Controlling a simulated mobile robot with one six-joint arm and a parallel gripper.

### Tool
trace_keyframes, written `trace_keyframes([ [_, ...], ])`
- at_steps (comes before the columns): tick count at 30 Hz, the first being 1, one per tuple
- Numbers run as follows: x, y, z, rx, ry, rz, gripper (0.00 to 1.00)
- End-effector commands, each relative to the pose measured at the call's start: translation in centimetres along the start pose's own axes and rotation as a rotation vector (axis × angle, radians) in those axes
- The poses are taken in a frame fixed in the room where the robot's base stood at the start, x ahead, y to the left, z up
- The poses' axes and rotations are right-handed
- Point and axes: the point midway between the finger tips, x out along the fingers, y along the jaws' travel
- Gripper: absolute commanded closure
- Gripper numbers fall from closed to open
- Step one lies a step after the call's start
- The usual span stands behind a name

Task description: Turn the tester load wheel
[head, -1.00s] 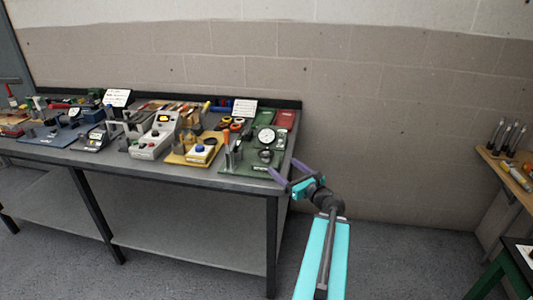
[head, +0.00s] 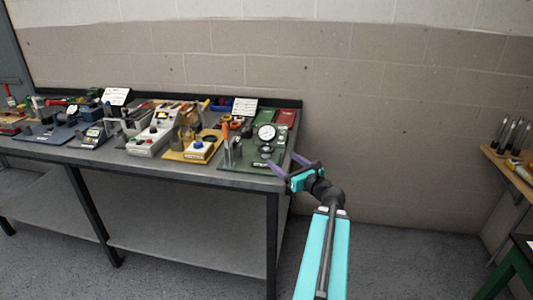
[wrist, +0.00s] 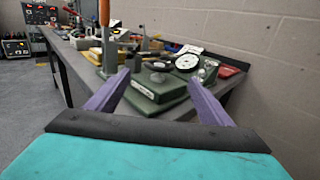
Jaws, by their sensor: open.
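The green tester (head: 245,155) stands at the right end of the bench. It carries a white round dial (head: 266,132) and a dark round wheel (head: 266,149) below the dial. In the wrist view the green tester (wrist: 157,90) lies straight ahead, with the dark wheel (wrist: 159,66) on top and the dial (wrist: 187,62) behind it to the right. The wheel's underside is hidden.
The bench (head: 190,171) holds a yellow-based device (head: 190,154), a grey box unit (head: 150,140) and a propped white card (head: 245,106). An orange-handled tool (wrist: 104,15) rises left of the tester. A wooden side bench (head: 510,172) stands far right. Floor between is free.

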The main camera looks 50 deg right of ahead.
Motion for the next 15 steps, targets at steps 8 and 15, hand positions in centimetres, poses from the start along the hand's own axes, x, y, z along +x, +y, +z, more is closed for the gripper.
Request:
trace_keyframes([
  [8,0.5,-0.01,-0.29,-0.001,-0.001,-0.002,0.26],
  [15,0.88,0.06,-0.21,0.0,-0.003,-0.003,0.26],
])
